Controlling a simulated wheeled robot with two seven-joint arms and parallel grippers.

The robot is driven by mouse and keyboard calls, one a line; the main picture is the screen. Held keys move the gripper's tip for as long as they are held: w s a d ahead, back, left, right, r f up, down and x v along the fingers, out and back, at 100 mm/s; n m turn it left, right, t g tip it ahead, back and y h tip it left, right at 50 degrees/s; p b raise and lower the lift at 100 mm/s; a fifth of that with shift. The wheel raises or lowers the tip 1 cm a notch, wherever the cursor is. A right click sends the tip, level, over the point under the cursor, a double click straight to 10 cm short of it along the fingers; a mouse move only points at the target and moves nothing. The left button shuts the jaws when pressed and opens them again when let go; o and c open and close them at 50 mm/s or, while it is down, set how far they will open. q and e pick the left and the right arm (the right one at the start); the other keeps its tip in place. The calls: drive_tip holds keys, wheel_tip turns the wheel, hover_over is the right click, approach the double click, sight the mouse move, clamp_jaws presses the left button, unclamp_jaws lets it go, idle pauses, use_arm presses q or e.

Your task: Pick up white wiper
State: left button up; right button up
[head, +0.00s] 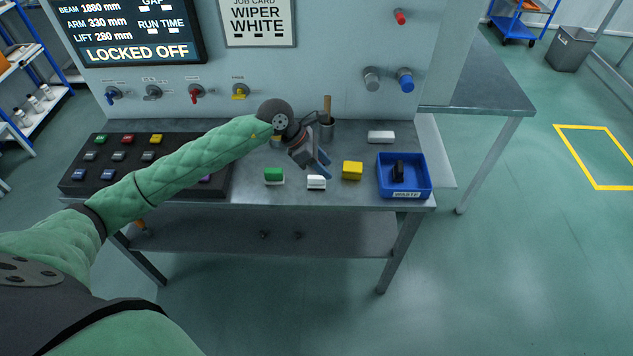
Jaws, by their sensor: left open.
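A small white wiper-like block (316,182) with a darker band lies near the front edge of the grey bench. My left gripper (320,167) is open, pointing down just above and behind it, with nothing seen between its fingers. A green block with a white lower part (274,176) lies to its left. A yellow block (352,170) lies to its right. Another white block (380,137) lies farther back on the bench. The job card (258,20) reads "WIPER WHITE". My right gripper is not in view.
A blue waste bin (404,188) holding a black item stands at the bench's right front. A cup (327,130) with a brown handle stands behind my gripper. A black button panel (85,180) lies under my left arm. Knobs line the upright panel.

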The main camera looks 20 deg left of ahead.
sight(316, 177)
use_arm(q)
drive_tip(key=shift+w+a+f+m+y+p, duration=0.15)
drive_tip(key=shift+w+a+f+y+p, duration=0.15)
drive_tip(key=shift+a+f+y, duration=0.4)
drive_tip(key=shift+w+a+f+m+y+p, duration=0.1)
drive_tip(key=shift+w+a+f+y+p, duration=0.2)
drive_tip(key=shift+a, duration=0.65)
drive_tip(key=shift+w+a+f+m+y+p, duration=0.15)
drive_tip(key=shift+w+a+f+y+p, duration=0.15)
drive_tip(key=shift+a+f+y, duration=0.4)
drive_tip(key=p+x, duration=0.3)
drive_tip(key=shift+s+d+f, duration=0.1)
drive_tip(key=shift+f, duration=0.05)
drive_tip(key=shift+d+f, duration=0.15)
drive_tip(key=shift+f, duration=0.35)
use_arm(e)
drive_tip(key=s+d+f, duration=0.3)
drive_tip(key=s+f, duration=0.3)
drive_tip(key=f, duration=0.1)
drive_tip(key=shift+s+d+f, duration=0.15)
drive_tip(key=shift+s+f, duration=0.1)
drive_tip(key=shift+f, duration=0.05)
use_arm(q)
drive_tip(key=shift+c, duration=0.2)
clamp_jaws()
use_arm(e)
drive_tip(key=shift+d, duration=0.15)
